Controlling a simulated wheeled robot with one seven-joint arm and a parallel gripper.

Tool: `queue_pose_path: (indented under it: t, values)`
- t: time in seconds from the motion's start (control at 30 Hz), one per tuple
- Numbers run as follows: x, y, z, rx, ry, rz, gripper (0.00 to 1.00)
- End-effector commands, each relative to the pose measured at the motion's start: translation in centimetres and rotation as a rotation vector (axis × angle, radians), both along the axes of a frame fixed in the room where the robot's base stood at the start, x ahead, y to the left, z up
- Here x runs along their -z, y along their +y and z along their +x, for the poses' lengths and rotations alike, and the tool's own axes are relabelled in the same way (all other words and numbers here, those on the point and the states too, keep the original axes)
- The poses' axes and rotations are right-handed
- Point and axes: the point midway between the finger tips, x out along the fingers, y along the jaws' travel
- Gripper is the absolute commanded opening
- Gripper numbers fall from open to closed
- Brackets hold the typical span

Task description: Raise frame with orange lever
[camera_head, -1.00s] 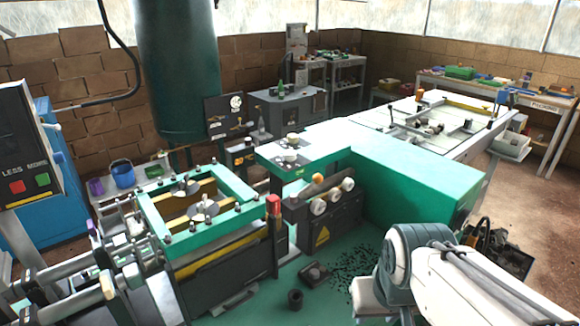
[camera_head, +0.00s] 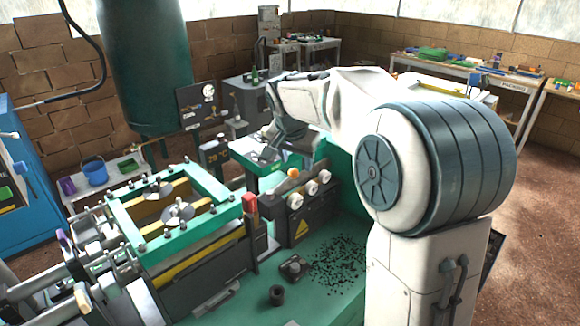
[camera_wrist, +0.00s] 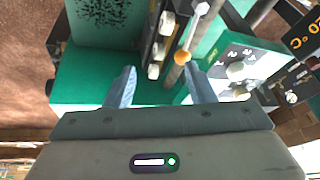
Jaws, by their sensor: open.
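The orange lever knob (camera_head: 293,172) sits on top of the dark control block, behind a row of white knobs. In the wrist view the orange knob (camera_wrist: 182,57) appears just beyond the tip of the right finger, not between the fingers. My gripper (camera_wrist: 160,66) is open and empty, its two fingers pointing towards the control block. In the head view my gripper (camera_head: 268,150) hangs above the green panel behind the block. The green frame (camera_head: 205,183) lies level on the machine at left. I cannot tell whether a finger touches the knob.
White knobs (camera_head: 311,188) stand in a row near the orange one. A red-topped post (camera_head: 250,204) stands between frame and block. A green panel with knobs (camera_wrist: 238,70) is close to the right finger. Black bits (camera_head: 338,262) litter the green deck.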

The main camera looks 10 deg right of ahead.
Motion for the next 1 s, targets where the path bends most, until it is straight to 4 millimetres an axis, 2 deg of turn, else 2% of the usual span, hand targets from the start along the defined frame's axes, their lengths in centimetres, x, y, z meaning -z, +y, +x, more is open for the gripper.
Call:
queue_pose_path:
  t: [0.03, 0.1, 0.2, 0.47, 1.0]
  values:
    - [0.0, 0.0, 1.7, 0.035, -0.011, 0.015, 0.49]
    - [0.0, 0.0, 3.5, 0.078, -0.027, 0.035, 0.49]
    - [0.0, 0.0, 5.3, 0.127, -0.046, 0.057, 0.49]
    - [1.1, -0.1, 7.1, 0.167, -0.059, 0.075, 0.49]
    - [10.4, -1.6, 11.0, 0.164, -0.056, 0.075, 0.49]
